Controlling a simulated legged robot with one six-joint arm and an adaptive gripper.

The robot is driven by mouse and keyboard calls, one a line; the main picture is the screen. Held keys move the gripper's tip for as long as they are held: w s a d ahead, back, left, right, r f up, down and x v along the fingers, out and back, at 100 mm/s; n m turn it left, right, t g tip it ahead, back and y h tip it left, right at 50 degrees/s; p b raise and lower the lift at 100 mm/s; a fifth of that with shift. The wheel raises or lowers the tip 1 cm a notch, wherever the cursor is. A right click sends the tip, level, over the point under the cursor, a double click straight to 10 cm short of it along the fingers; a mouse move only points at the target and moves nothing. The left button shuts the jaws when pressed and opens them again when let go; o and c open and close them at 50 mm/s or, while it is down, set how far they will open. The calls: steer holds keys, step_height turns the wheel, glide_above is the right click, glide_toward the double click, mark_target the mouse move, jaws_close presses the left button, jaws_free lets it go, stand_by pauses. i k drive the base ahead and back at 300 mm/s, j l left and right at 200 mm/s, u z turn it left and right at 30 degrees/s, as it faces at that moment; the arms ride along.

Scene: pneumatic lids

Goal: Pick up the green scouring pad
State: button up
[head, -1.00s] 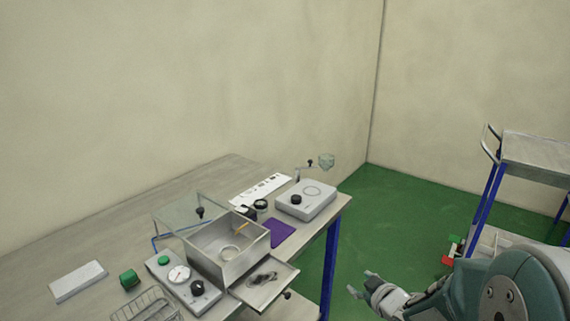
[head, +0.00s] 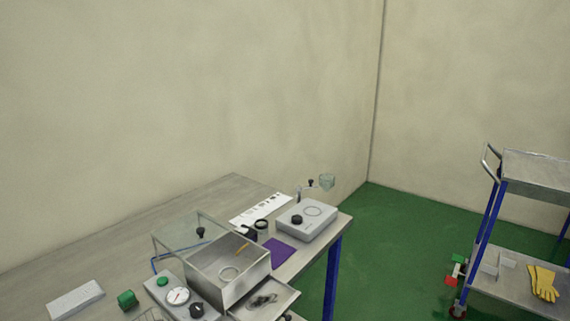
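A small dark green block (head: 127,299) sits on the wooden table (head: 215,188) at the lower left of the head view, between a flat pale slab and a gauge box. Another small green piece (head: 458,258) shows by the lower shelf of the cart at the right, just above a red one. Both are too small to tell which is the scouring pad. My gripper is not in view now.
A steel box with a raised clear lid (head: 238,288) stands by the gauge box (head: 176,295). A purple cloth (head: 280,250) and a grey device (head: 308,220) lie toward the table's right end. Yellow gloves (head: 542,283) lie on the cart's lower shelf (head: 505,294). Green floor (head: 395,250) between is clear.

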mark_target(127, 299)
steer(key=u, duration=1.55)
